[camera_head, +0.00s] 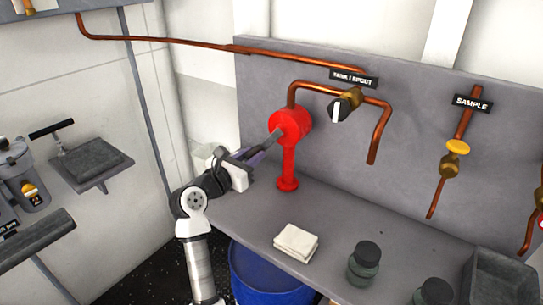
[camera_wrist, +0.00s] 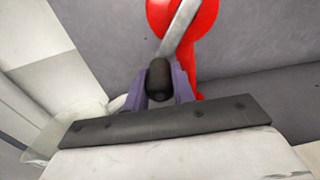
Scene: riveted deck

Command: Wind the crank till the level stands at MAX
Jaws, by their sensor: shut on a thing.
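A red pump (camera_head: 288,165) stands on the grey bench against the back panel, and its round head shows at the top of the wrist view (camera_wrist: 196,50). Its grey crank arm (camera_head: 273,135) slants down and left in the head view; it also shows in the wrist view (camera_wrist: 180,28). My gripper (camera_head: 262,148) is at the lower left of the pump head. In the wrist view its purple fingers (camera_wrist: 160,84) are shut on the crank's black grip (camera_wrist: 158,76), one finger on each side. I can make out no level scale or MAX mark.
Copper pipes run above the pump to a black-and-white tap (camera_head: 340,106) under a TANK / SPOUT label. A folded white cloth (camera_head: 296,242) and dark jars (camera_head: 364,264) stand on the bench. A pale container (camera_head: 203,157) is behind my gripper. A blue drum (camera_head: 262,277) is below.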

